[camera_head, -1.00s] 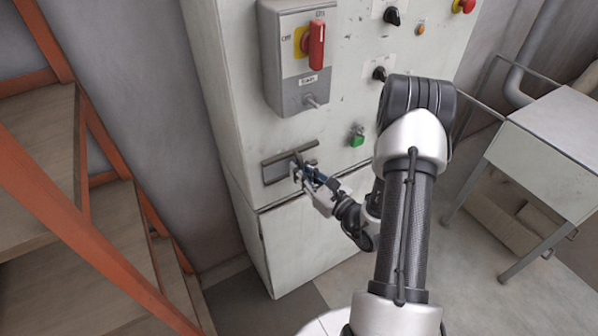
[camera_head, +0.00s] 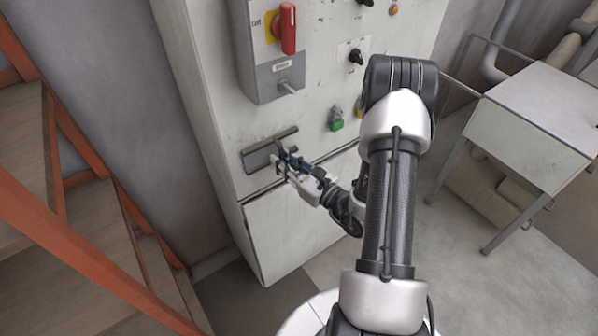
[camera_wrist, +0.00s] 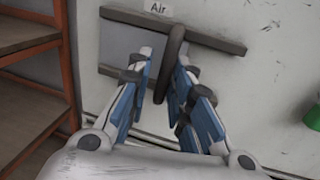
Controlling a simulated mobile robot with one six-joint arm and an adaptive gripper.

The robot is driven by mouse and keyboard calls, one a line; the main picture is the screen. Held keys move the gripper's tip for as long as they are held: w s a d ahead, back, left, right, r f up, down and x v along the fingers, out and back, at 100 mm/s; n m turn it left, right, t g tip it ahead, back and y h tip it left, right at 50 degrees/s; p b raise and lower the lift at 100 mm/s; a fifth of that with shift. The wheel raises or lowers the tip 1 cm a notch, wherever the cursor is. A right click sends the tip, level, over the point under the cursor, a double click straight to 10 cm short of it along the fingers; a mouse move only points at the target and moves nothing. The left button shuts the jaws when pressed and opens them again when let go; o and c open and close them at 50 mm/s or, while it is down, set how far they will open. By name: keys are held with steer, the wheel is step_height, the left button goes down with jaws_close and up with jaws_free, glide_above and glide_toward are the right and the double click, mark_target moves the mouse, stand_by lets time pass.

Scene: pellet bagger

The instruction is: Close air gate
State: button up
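The air gate is a grey sliding plate (camera_wrist: 130,45) between two dark rails, under a label reading "Air" in the wrist view. In the head view the gate (camera_head: 258,159) sits low on the pale cabinet front. Its dark upright handle (camera_wrist: 172,58) stands toward the plate's right side. My gripper (camera_wrist: 166,72) is at the gate, its blue-padded fingers on either side of the handle. The fingers are apart; the right one is close to the handle, and contact is unclear. The gripper also shows in the head view (camera_head: 281,163), partly covering the handle.
A grey switch box with a red handle (camera_head: 288,28) is above the gate. A green button (camera_head: 336,124) and black knobs (camera_head: 356,56) are to the right. Orange-framed stairs (camera_head: 90,150) stand at left, a pale table (camera_head: 540,105) at right.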

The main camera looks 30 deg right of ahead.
steer(key=v, duration=1)
steer(key=shift+s, duration=0.25)
steer(key=a+r+n+g+y, duration=0.6)
steer(key=a+r+n+y, duration=0.3)
steer(key=a, duration=0.4)
steer(key=s+a+r+n+g, duration=0.3)
steer(key=s+a+n+g, duration=0.5)
steer(key=a+n+g, duration=0.15)
steer(key=s+n+g+h, duration=0.2)
steer(key=s+n+h, duration=0.5)
steer(key=s+n, duration=0.15)
steer(key=w+d+r+n+t+h, duration=0.1)
steer(key=d+r+n+t+h, duration=0.3)
steer(key=d+r+n+h, duration=0.1)
steer(key=shift+w+d+r+n+t+h, duration=0.35)
steer(key=shift+r+n+h, duration=0.15)
steer(key=shift+r+n, duration=0.2)
